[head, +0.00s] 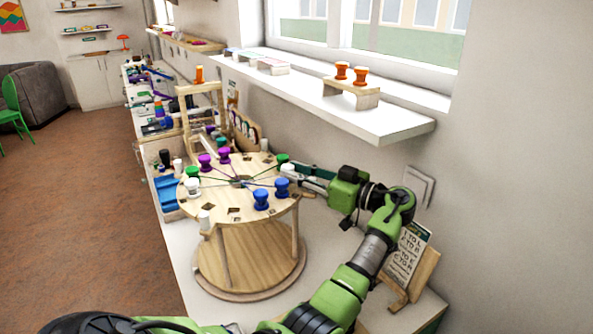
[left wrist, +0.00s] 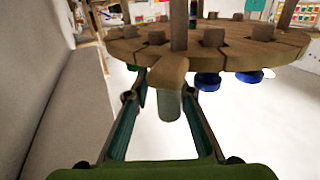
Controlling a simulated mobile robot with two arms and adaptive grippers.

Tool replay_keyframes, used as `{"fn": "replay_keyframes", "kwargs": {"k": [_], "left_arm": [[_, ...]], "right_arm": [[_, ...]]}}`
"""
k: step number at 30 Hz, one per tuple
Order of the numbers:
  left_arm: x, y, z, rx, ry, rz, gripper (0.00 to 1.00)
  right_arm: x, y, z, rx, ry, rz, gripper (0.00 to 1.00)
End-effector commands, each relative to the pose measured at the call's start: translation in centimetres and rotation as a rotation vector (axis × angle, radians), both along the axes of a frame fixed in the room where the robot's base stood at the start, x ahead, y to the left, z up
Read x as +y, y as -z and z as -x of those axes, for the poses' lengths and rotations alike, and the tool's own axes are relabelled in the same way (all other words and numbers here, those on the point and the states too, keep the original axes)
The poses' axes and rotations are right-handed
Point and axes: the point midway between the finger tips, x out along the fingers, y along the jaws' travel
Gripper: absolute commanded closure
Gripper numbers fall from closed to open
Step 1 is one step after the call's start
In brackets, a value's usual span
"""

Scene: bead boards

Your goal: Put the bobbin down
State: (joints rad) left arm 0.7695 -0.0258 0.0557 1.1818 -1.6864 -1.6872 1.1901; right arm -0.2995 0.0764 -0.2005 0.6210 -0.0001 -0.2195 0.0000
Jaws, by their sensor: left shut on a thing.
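My left gripper (head: 300,174) is at the right rim of the round wooden braiding stand (head: 235,204). It is shut on a white bobbin (head: 288,168), beside a green bobbin (head: 282,158). In the left wrist view, where the stand appears upside down, the pale bobbin (left wrist: 168,106) sits between the two fingers at the disc's edge. Whether it touches the disc I cannot tell. Purple, blue, white and green bobbins sit around the disc, with threads running to its centre. Two blue bobbins (head: 261,199) are nearest the gripper on the front side. My right gripper is not in view.
The stand rests on a white worktop (head: 177,245) along the wall. A window shelf (head: 390,126) with a small wooden rack (head: 350,92) of orange bobbins is above. A card on a wooden holder (head: 410,262) stands at the right. A blue tray (head: 166,192) lies left of the disc.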

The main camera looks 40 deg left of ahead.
Motion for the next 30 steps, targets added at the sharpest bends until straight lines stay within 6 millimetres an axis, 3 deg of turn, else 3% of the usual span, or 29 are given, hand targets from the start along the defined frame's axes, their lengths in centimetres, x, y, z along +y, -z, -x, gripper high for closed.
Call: {"fn": "replay_keyframes", "kwargs": {"k": [7,8,21,30], "left_arm": [[0.0,0.4,0.0,-0.001,0.000,0.000,0.99],[0.0,0.3,0.0,-0.001,0.001,0.000,0.70],[0.0,-0.3,0.0,0.000,0.000,0.000,0.70],[-6.0,0.4,-1.2,-0.001,0.005,0.001,0.70]], "right_arm": [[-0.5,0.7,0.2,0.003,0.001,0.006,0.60],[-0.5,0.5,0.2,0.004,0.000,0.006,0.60],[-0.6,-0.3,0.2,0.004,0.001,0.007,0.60],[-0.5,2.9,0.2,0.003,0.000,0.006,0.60]]}}
